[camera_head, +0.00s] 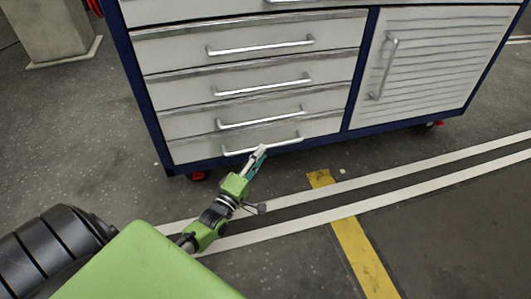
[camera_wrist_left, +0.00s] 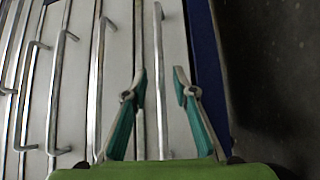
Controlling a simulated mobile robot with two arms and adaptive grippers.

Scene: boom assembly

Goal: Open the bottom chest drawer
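The bottom drawer (camera_head: 193,150) is the lowest white front of the blue-framed chest in the head view and looks shut. Its long silver bar handle (camera_head: 285,142) also shows in the left wrist view (camera_wrist_left: 158,40). My left gripper (camera_head: 260,150) is at the middle of this handle. In the left wrist view my left gripper (camera_wrist_left: 160,72) has its two fingers apart, and the handle runs between them. A gap shows between the fingers and the bar, and I cannot tell any contact. My right gripper is not in view.
Several more drawers with bar handles (camera_head: 262,88) sit above. A slatted cabinet door (camera_head: 440,60) is on the right. The chest stands on red-marked casters (camera_head: 197,176). The grey floor in front is clear, with white and yellow (camera_head: 355,245) lines. A pillar (camera_head: 50,30) stands at the upper left.

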